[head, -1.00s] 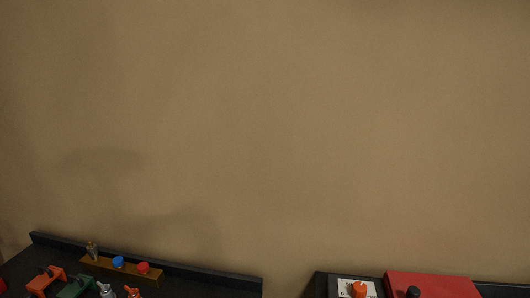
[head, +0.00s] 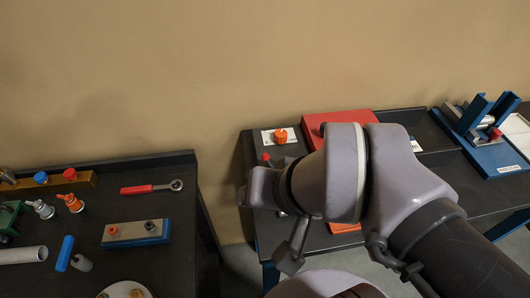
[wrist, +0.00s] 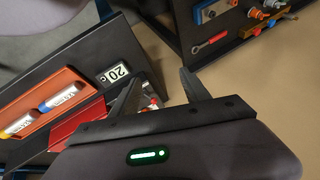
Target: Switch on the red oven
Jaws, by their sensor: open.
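The red oven (head: 340,117) is a red box on the right-hand dark bench in the head view, largely hidden behind my arm. An orange knob (head: 281,136) on a white plate is just left of it, with a small red knob (head: 266,157) nearer me. In the wrist view, part of a red body (wrist: 75,124) shows beside my gripper (wrist: 158,90), next to a small display (wrist: 113,74) that seems to read 20 C. My gripper is open, its fingers apart above the bench edge. A small red and white part shows between them, too small to identify.
In the wrist view, an orange tray (wrist: 40,92) holds markers. The left bench (head: 190,215) carries a red-handled ratchet (head: 150,188), a blue-sided block (head: 136,234) and several small parts. A gap separates the benches. A blue fixture (head: 485,135) stands at the right.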

